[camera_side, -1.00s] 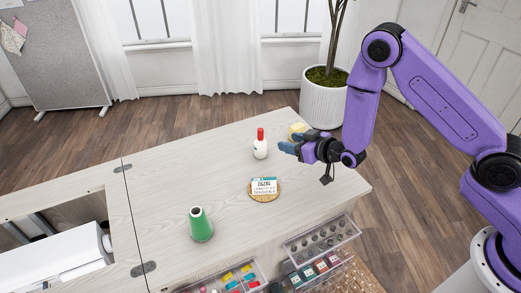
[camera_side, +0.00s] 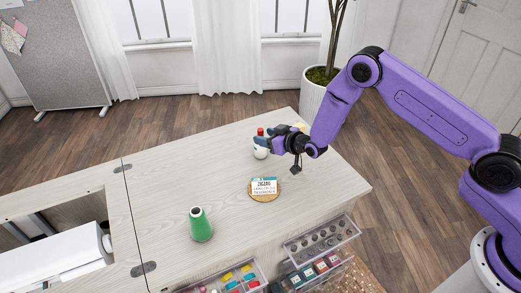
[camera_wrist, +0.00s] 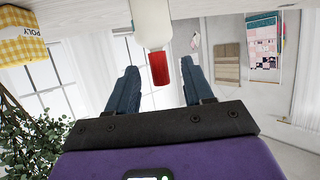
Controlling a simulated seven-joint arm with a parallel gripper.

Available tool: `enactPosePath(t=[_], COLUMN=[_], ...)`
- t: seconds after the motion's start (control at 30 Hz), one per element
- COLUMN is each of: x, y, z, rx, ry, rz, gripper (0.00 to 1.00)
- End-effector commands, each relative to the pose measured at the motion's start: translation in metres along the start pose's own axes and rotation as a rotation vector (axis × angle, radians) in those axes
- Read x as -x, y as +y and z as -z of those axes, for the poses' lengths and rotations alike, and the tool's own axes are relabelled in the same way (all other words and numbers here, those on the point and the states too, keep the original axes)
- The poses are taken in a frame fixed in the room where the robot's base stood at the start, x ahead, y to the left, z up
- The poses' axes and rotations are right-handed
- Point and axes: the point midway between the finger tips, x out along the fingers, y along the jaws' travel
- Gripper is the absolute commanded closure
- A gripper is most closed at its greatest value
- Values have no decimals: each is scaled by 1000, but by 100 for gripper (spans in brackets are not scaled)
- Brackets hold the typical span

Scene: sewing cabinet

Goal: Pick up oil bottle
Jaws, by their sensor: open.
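The oil bottle (camera_side: 261,153) is small and white with a red cap, and stands on the table. My gripper (camera_side: 262,142) is at the bottle in the side view, and its fingers hide part of the bottle's middle. In the wrist view the oil bottle (camera_wrist: 152,24) appears at the top centre, with its red cap pointing down the picture. The cap lies between the two blue-grey fingers of my open gripper (camera_wrist: 158,85), with a gap on each side. I cannot tell whether a finger touches the bottle.
A yellow checked box (camera_wrist: 24,36) is near the gripper, mostly hidden in the side view. A round coaster with a card (camera_side: 264,188) and a green thread cone (camera_side: 200,225) stand nearer the front. Clear drawers (camera_side: 321,240) stick out at the table's front edge.

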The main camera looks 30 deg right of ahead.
Motion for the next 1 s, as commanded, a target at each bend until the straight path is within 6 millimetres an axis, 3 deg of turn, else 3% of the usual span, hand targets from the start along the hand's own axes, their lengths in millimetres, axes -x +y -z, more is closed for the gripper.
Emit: enactPosePath(t=[0.43,0.83,1.0], x=[-44,-50,-50], y=[1,1,1], z=[4,4,4], rx=[1,1,1], ry=[0,-1,-1], rz=[1,0,0], gripper=[48,48,100])
